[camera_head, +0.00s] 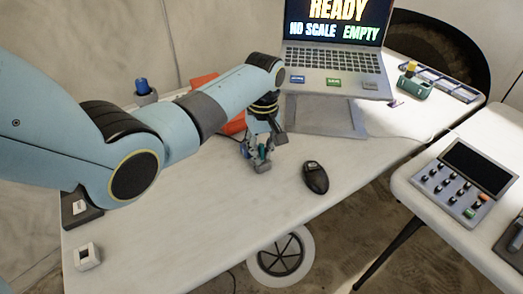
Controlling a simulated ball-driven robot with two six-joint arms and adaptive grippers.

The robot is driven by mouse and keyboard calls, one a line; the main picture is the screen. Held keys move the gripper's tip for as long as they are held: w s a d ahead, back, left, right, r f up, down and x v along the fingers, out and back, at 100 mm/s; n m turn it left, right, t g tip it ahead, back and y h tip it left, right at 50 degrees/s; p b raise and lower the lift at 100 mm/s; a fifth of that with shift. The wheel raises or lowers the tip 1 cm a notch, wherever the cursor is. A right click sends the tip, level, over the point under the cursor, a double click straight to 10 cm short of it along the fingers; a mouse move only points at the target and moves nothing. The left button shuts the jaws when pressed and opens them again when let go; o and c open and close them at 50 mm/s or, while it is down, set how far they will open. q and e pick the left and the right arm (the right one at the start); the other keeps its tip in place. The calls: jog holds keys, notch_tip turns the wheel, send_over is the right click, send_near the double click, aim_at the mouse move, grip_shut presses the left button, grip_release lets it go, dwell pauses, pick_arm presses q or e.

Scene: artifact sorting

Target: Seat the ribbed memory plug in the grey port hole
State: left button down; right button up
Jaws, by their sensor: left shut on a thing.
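My left gripper (262,167) points down over the middle of the white table, left of the black mouse. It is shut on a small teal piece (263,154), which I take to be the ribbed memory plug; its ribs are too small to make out. The fingers hide most of it. A pale grey block (87,257) with a dark square opening sits at the table's front left, well away from the gripper; I cannot tell if this is the grey port. My right gripper is not in view.
A black mouse (315,177) lies right of the gripper. A laptop (333,65) stands behind. A blue-topped piece (142,87) in a grey holder and an orange object (233,124) are behind my arm. A control panel (462,183) lies on the right table. The front middle is clear.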

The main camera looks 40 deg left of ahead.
aim_at(262, 145)
pick_arm(q)
jog(key=shift+f, duration=0.1)
jog(key=c, duration=1.3)
grip_release()
jog(key=shift+r, duration=0.45)
notch_tip(262, 145, up, 11)
jog(key=shift+w+d+r+p, duration=0.1)
jog(key=shift+r+p, duration=0.1)
jog(key=shift+p, duration=0.6)
jog(key=shift+f, duration=0.1)
